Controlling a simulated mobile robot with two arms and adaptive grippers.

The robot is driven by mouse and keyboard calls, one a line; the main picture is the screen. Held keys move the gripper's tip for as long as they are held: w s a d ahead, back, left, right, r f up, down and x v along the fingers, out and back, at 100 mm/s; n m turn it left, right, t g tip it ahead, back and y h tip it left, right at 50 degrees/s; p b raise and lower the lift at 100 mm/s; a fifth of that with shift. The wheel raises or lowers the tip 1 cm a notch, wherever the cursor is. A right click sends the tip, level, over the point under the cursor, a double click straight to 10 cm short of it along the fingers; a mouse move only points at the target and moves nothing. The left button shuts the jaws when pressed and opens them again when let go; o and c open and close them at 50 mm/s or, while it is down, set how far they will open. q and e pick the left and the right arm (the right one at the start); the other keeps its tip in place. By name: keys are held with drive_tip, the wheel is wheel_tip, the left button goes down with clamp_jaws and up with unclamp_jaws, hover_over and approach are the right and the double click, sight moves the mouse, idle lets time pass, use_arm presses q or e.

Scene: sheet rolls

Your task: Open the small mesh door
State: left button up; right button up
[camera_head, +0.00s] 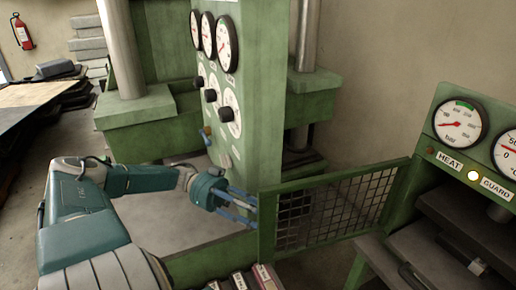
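The small mesh door (335,210) has a green frame with dark wire mesh. It stands between the green gauge column on the left and the green press with gauges on the right. My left gripper (250,207) comes in from the left, its blue fingers pointing right at the door's left upright (267,228). The fingers look spread apart, with their tips close to that upright. Whether they touch it cannot be told. Nothing shows held between them. My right gripper is not in view.
The green column (256,100) with several gauges and dark knobs rises right behind my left gripper. The right press (440,150) carries gauges and a lit lamp (473,175). Rolls or bars (245,280) lie at the bottom centre. A table (30,100) stands at the left.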

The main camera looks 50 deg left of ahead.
use_arm(q)
drive_tip(key=v, duration=0.7)
drive_tip(key=shift+a, duration=0.25)
drive_tip(key=shift+s, duration=0.1)
idle(0.4)
